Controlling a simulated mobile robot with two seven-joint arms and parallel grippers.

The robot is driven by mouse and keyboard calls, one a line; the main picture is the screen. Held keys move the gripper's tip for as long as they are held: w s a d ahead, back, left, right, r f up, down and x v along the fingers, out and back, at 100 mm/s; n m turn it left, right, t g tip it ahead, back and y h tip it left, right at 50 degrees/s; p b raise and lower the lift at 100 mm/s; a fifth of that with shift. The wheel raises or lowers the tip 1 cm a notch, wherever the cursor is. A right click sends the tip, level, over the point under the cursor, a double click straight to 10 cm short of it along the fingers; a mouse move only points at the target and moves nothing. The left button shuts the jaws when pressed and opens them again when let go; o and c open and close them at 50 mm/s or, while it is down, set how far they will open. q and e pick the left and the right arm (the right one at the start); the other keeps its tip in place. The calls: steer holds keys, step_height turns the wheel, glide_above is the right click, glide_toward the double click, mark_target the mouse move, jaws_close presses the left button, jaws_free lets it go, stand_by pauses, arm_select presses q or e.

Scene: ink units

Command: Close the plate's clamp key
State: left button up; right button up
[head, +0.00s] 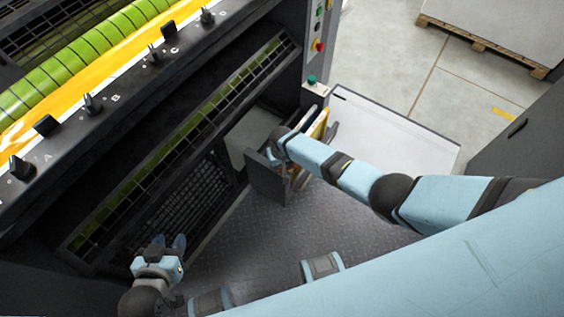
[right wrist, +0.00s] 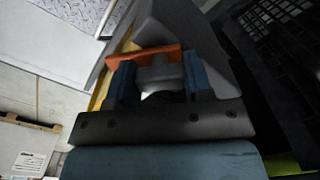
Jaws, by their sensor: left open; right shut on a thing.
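Several black clamp keys, such as one by the letter B (head: 92,103) and one at the lower left (head: 22,168), stand along the press's dark rail, below a yellow-and-white strip. I cannot tell which is the plate's clamp key. My left gripper (head: 172,243) is open and empty, low beside the press and well away from these keys. My right gripper (head: 272,150) is at the dark grey open flap at the press's right end. In the right wrist view its blue fingers (right wrist: 160,80) are shut on a grey piece, with an orange bar (right wrist: 150,58) just beyond.
A green roller (head: 70,65) lies behind the strip. The dark grey flap (head: 265,182) and a yellow panel (head: 321,124) stick out by the right gripper. A white tabletop (head: 400,135) lies to the right. The dark floor plate (head: 260,240) is mostly clear.

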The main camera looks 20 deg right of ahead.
steer(key=n, duration=0.3)
steer(key=shift+n+p, duration=0.3)
steer(key=shift+n, duration=0.1)
arm_select(q)
steer(key=shift+r, duration=0.3)
arm_select(e)
steer(key=shift+n, duration=2)
steer(key=o, duration=0.9)
steer(key=shift+r+p, duration=0.35)
arm_select(q)
steer(key=r+p, duration=0.2)
steer(key=p, duration=0.2)
steer(key=shift+s+a+r, duration=0.1)
steer(key=shift+a, duration=0.1)
arm_select(e)
step_height(320, 180, up, 13)
steer(key=shift+r, duration=0.1)
